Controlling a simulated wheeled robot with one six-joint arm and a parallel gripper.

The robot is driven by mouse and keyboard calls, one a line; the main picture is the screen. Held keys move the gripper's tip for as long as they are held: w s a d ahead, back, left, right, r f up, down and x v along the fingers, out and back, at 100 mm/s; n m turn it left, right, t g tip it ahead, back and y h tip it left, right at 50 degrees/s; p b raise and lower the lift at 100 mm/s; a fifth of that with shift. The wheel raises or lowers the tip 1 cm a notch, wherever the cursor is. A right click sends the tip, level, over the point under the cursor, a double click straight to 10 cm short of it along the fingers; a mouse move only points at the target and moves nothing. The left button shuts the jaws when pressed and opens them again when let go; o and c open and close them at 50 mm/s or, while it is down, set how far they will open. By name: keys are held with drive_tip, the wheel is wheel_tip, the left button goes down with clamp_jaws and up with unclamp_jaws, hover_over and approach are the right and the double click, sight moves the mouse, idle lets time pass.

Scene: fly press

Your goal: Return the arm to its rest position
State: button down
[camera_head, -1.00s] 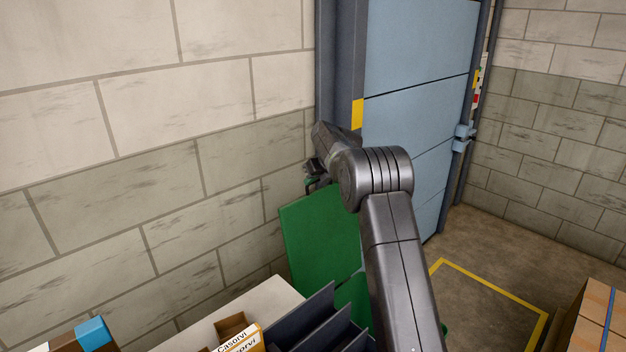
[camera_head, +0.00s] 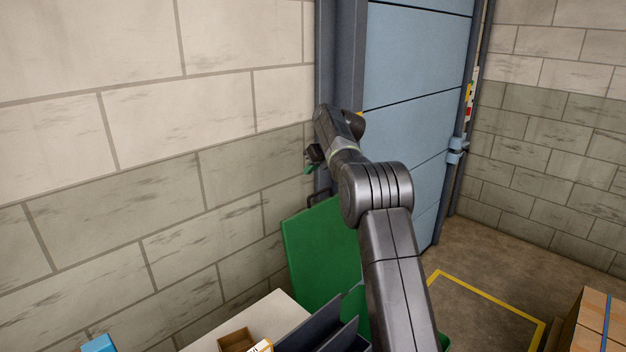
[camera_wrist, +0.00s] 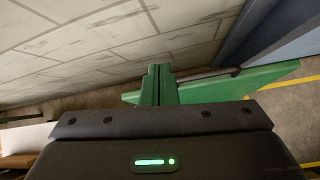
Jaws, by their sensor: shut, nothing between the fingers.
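My arm rises from the lower middle of the head view and bends at its elbow toward the wall and the blue door. My gripper (camera_wrist: 159,70) shows in the wrist view, its two green fingers together and nothing between them. In the head view the gripper is mostly hidden by the wrist, with only a bit of green showing beside it. Behind the fingers in the wrist view is a green panel (camera_wrist: 240,82), apparently the same green panel (camera_head: 318,250) that stands below my forearm in the head view.
A block wall (camera_head: 130,150) is close on the left. A blue door (camera_head: 415,60) stands behind the arm. A pale tabletop (camera_head: 275,312) with dark dividers (camera_head: 325,325) and an open cardboard box (camera_head: 236,341) is below. Cardboard boxes (camera_head: 592,318) stand at the lower right. Yellow-lined floor lies between.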

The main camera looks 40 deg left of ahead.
drive_tip(key=shift+a+r, duration=0.25)
drive_tip(key=shift+r, duration=0.3)
drive_tip(key=shift+f, duration=0.1)
wheel_tip(320, 180, down, 9)
drive_tip(key=d, duration=0.2)
drive_tip(key=shift+s+d+f, duration=0.15)
drive_tip(key=shift+s, duration=0.15)
idle(0.4)
